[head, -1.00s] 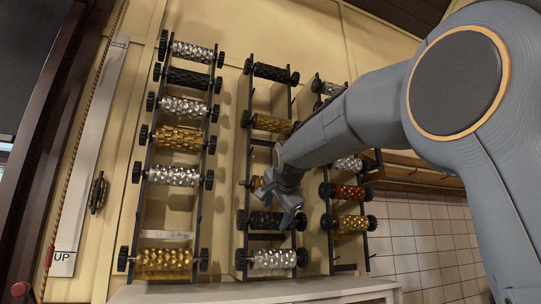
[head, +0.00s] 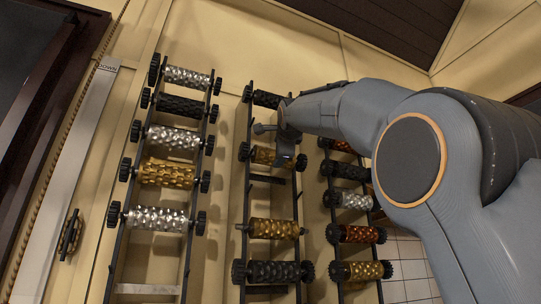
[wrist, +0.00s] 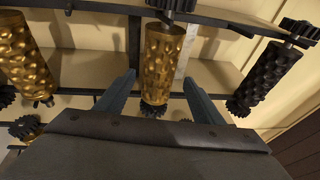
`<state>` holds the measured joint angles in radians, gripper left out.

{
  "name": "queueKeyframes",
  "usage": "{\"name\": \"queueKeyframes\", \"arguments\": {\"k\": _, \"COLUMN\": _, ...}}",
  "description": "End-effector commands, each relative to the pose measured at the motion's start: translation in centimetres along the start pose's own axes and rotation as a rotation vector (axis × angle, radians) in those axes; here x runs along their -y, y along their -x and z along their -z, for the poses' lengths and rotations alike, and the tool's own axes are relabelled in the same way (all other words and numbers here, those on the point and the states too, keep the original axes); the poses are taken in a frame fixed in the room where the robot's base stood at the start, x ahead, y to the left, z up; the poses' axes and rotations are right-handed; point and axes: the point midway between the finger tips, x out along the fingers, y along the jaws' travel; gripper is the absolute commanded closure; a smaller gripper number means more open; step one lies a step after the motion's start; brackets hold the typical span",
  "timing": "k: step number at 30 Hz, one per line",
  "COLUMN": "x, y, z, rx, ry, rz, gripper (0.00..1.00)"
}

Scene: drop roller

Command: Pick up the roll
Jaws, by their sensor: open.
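The gold textured roll (head: 265,156) with dark geared ends hangs second from the top on the middle rack. My gripper (head: 284,147) is right at its right part in the head view and hides some of it. In the wrist view, the gold roll (wrist: 163,58) stands between and beyond the two fingers of my gripper (wrist: 158,84). The fingers are apart, one on each side of the roll, and hold nothing. I cannot tell how deep the roll lies between them.
A second gold roll (wrist: 24,55) is to the left and a black roll (wrist: 263,75) to the right in the wrist view. More rolls hang on the left rack (head: 165,172) and right rack (head: 354,234). Dark rails (head: 245,205) run beside the rolls.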

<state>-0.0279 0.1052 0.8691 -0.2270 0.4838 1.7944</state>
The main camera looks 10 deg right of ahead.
Motion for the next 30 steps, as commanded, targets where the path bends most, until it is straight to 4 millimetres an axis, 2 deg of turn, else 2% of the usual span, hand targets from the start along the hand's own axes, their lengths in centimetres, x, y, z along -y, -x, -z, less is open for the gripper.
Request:
{"name": "queueKeyframes", "arguments": {"k": 12, "x": 0.0, "y": -4.2, "z": -0.6, "rx": 0.005, "ry": 0.001, "rz": -0.002, "gripper": 0.38}}
{"name": "queueKeyframes", "arguments": {"k": 22, "x": -0.2, "y": -4.5, "z": -0.7, "rx": 0.007, "ry": 0.001, "rz": -0.001, "gripper": 0.38}}
{"name": "queueKeyframes", "arguments": {"k": 30, "x": -0.2, "y": -4.5, "z": -0.7, "rx": 0.007, "ry": 0.001, "rz": -0.001, "gripper": 0.84}}
